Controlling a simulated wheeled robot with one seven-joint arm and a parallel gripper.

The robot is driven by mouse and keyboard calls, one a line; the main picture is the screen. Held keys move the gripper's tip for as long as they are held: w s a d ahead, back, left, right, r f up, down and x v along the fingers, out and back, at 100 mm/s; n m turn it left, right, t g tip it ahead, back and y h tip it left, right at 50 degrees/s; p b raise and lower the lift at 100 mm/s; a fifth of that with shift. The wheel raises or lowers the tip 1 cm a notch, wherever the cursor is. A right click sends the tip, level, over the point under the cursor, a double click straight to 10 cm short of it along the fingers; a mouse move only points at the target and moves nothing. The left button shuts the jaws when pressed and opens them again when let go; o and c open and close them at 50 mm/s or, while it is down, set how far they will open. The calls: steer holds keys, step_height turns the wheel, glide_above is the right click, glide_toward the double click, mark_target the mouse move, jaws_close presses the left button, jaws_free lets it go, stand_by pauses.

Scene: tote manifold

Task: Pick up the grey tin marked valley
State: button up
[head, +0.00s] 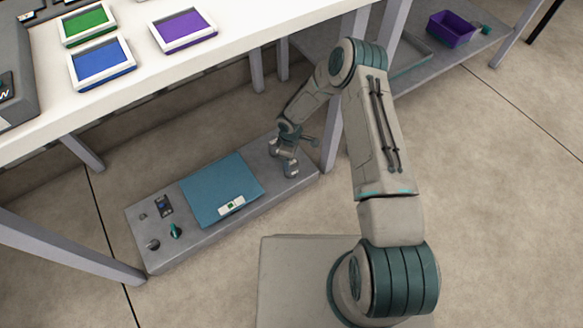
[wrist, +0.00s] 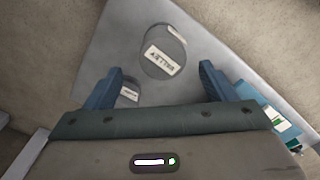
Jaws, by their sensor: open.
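The grey tin marked valley (wrist: 163,62) stands on a grey slab (wrist: 215,55). It is round, and its white label shows upside down in the wrist view. My gripper (wrist: 161,72) is open, with its blue fingers on either side of the tin's near part in that view. I cannot tell whether they touch it. A second labelled grey item (wrist: 130,92) lies partly hidden by the left finger, and its label is not readable. In the head view, my gripper (head: 284,160) is low over the right end of the slab (head: 300,183), and the tin cannot be made out clearly there.
A blue panel (head: 215,185) with a small white-and-green piece covers the slab's middle. Small knobs and a switch (head: 163,205) sit at its left end. A white table (head: 130,25) with coloured trays stands behind; its grey leg (head: 331,145) is close to my gripper.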

mark_target(291, 168)
steer(key=f, duration=0.3)
steer(key=shift+a+b, duration=0.2)
steer(key=shift+b, duration=0.15)
steer(key=shift+s+d+f+b, duration=0.15)
steer(key=shift+f+b, duration=0.6)
steer(key=shift+f, duration=0.7)
steer(key=shift+s+d+f+b, duration=0.15)
steer(key=shift+f+b, duration=0.6)
steer(key=shift+f, duration=0.65)
steer(key=c, duration=1.1)
steer(key=shift+w, duration=0.1)
steer(key=shift+c, duration=0.2)
steer(key=shift+r, duration=0.2)
